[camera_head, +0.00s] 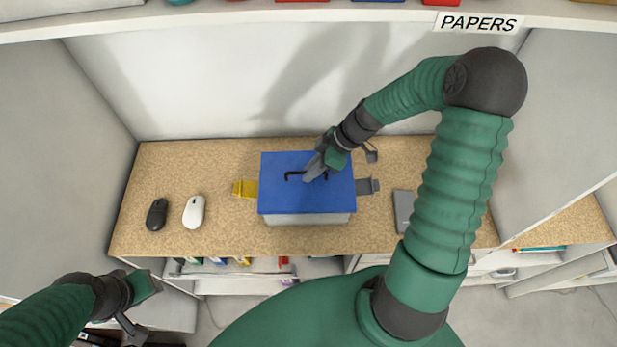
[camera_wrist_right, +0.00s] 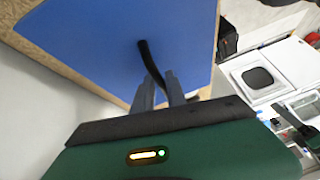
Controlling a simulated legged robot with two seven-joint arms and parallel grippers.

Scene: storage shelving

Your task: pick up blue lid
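The blue lid (camera_head: 285,195) lies on a light grey box (camera_head: 310,219) in the middle of the worktop, with a thin black handle (camera_head: 291,173) on top. The lid also shows as a broad blue surface in the right wrist view (camera_wrist_right: 100,40). My right gripper (camera_head: 314,172) reaches down over the lid. In the wrist view its fingers (camera_wrist_right: 159,82) are close together with the black handle (camera_wrist_right: 146,55) between them; they look shut on it. The lid appears to rest on the box. My left gripper (camera_head: 150,284) is at the lower left, away from the lid; its fingers are not clear.
A yellow piece (camera_head: 244,188) and a grey piece (camera_head: 367,186) stick out at the box's sides. A black mouse (camera_head: 157,214) and a white mouse (camera_head: 194,212) lie on the left. A dark grey object (camera_head: 404,210) lies on the right. A shelf (camera_head: 300,14) spans overhead; side panels flank the worktop.

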